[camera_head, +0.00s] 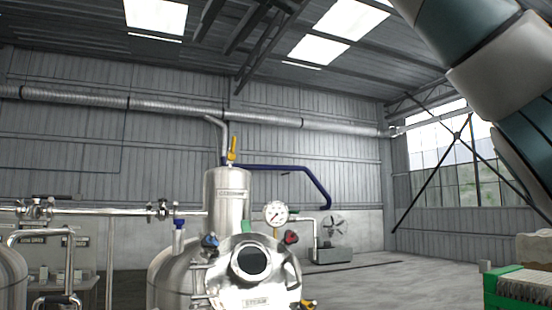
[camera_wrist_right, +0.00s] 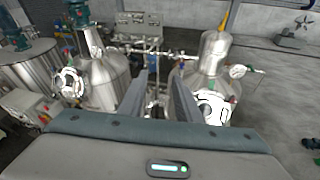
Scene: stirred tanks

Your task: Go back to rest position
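My right arm (camera_head: 490,65), with teal and pale links, is raised across the upper right of the head view; its fingers do not show there. In the right wrist view my right gripper (camera_wrist_right: 160,84) has its two grey fingers apart, with nothing between them. It points out over the stirred tanks from above. One steel tank (camera_head: 180,275) stands ahead at the bottom of the head view, with a round port (camera_head: 251,261) on top. My left gripper shows in neither view.
A pressure gauge (camera_head: 276,213), a yellow handle (camera_head: 232,150) and a dark blue pipe (camera_head: 300,170) rise around the tank. A second tank (camera_head: 12,280) is at the left edge. A green crate (camera_head: 518,300) is at the lower right. Floor (camera_head: 420,282) between is clear.

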